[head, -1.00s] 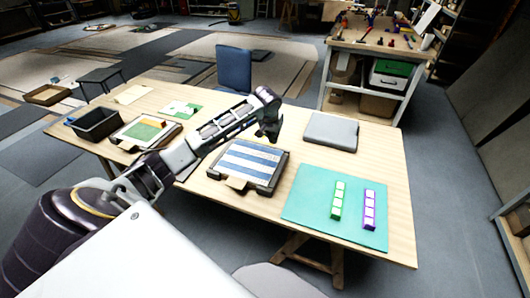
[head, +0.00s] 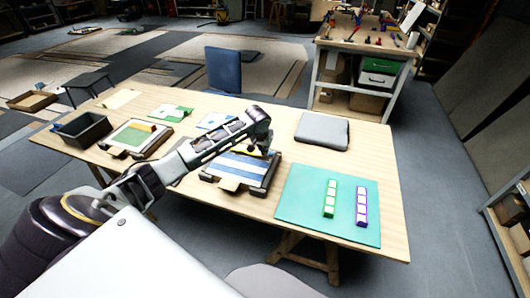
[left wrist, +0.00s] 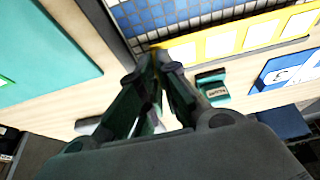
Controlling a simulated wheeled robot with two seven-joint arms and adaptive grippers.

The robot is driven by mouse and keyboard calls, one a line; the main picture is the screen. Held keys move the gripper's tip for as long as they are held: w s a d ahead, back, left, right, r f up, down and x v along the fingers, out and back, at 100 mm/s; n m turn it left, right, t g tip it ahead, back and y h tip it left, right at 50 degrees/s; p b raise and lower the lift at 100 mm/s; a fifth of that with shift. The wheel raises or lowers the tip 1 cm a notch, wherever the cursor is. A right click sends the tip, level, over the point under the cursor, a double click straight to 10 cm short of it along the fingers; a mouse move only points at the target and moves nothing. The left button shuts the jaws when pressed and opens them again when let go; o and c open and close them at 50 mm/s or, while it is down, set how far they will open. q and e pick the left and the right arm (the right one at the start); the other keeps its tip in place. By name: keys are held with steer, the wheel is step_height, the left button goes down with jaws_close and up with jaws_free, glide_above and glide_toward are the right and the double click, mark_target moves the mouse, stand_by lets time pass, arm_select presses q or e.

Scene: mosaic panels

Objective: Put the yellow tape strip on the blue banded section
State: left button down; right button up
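The panel with blue and white bands (head: 232,170) lies in a dark frame at the middle of the table. Its blue grid (left wrist: 160,18) fills the top of the left wrist view. My left gripper (head: 262,148) is over the panel's far right part, pointing down. In the left wrist view my left gripper (left wrist: 157,58) is shut on one end of the yellow tape strip (left wrist: 235,40), which carries pale squares. The strip extends along the panel's far edge; whether it touches the panel I cannot tell. The arm hides most of it in the head view. My right gripper is not in view.
A teal mat (head: 295,205) with a green strip (head: 330,197) and a purple strip (head: 361,206) lies on the right. A grey closed case (head: 322,130) is behind. A second panel (head: 132,137) and a black bin (head: 82,129) are at the left.

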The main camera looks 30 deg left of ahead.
arm_select(q)
steer(key=shift+f, duration=1.1)
steer(key=shift+f, duration=0.15)
steer(key=c, duration=1.6)
jaws_free()
steer(key=shift+c, duration=0.2)
steer(key=shift+r, duration=0.2)
steer(key=shift+s+r, duration=0.2)
steer(key=shift+r, duration=0.35)
steer(key=v, duration=1)
steer(key=shift+s+r, duration=0.2)
steer(key=shift+r, duration=0.15)
steer(key=shift+d, duration=0.1)
